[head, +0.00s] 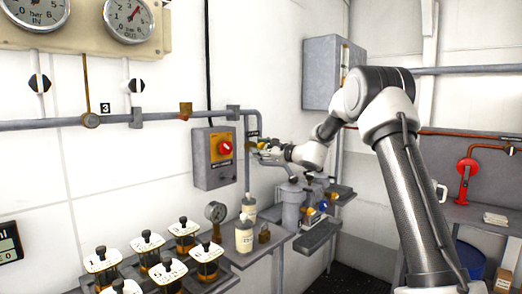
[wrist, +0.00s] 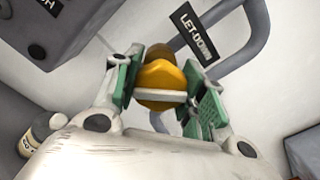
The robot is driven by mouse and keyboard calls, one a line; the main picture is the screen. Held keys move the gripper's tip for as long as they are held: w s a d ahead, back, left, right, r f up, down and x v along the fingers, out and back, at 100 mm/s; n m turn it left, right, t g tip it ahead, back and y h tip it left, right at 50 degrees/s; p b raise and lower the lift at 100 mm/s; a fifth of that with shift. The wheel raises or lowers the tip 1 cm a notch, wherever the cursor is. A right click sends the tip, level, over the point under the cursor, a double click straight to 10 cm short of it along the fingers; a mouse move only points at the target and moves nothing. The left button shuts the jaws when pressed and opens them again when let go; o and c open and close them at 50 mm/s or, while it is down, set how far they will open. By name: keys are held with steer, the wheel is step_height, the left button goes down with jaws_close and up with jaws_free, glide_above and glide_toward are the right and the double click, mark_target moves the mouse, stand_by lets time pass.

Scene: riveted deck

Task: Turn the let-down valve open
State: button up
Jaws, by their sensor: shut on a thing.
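The let-down valve shows in the wrist view as a yellow handle (wrist: 162,76) on a grey pipe, below a black label reading "LET-DOWN" (wrist: 194,38). My gripper (wrist: 165,95) has its green-padded fingers on both sides of the yellow handle and is shut on it. In the head view my gripper (head: 275,150) reaches left to the pipe by the wall, and a bit of yellow shows at its tip. The fingers hide most of the valve there. Whether the valve is open or closed I cannot tell.
A grey switch box (head: 213,158) with a red knob is left of my gripper. Below are grey filter housings (head: 292,205), white bottles (head: 244,235) and a shelf of sample jars (head: 147,245). A grey wall cabinet (head: 322,72) hangs above. A red valve (head: 467,168) is far right.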

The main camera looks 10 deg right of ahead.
steer(key=n, duration=0.4)
steer(key=shift+f+n, duration=0.1)
steer(key=shift+n, duration=2.4)
steer(key=o, duration=1)
steer(key=shift+o, duration=0.2)
steer(key=shift+s+d, duration=0.3)
steer(key=v, duration=1.1)
steer(key=shift+s, duration=0.1)
